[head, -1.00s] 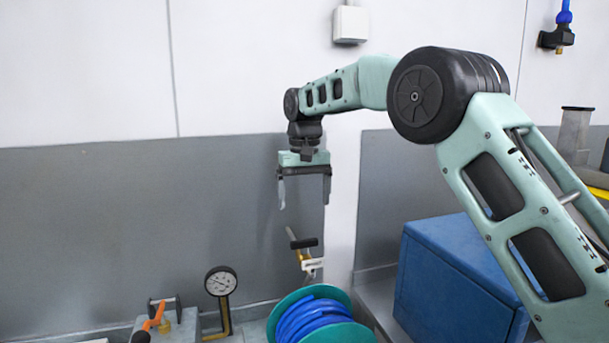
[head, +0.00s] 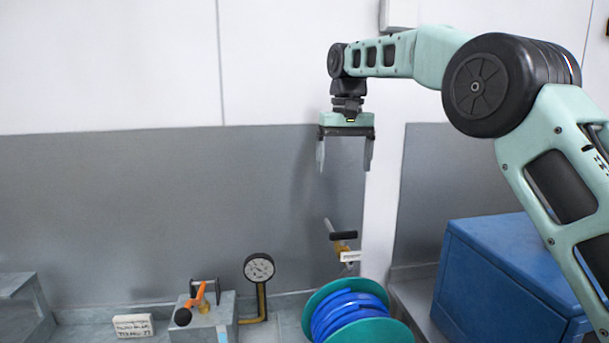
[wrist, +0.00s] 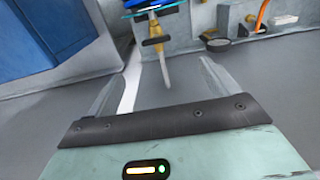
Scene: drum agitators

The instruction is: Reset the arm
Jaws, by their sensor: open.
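My gripper (head: 345,153) hangs from my raised arm in the head view, fingers pointing down. It is open and empty, with a clear gap between the fingertips. It is up in front of the grey wall panel, above the brass valve with a black handle (head: 342,237) and apart from it. In the wrist view my gripper (wrist: 155,80) also shows spread fingers with nothing between them. The brass valve (wrist: 153,40) shows beyond the fingertips there.
A green reel of blue hose (head: 350,315) stands below my gripper. A blue box (head: 500,270) is at right. A pressure gauge (head: 258,268), a grey block with an orange lever (head: 205,315) and a white label block (head: 132,326) stand at left. The space around my gripper is clear.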

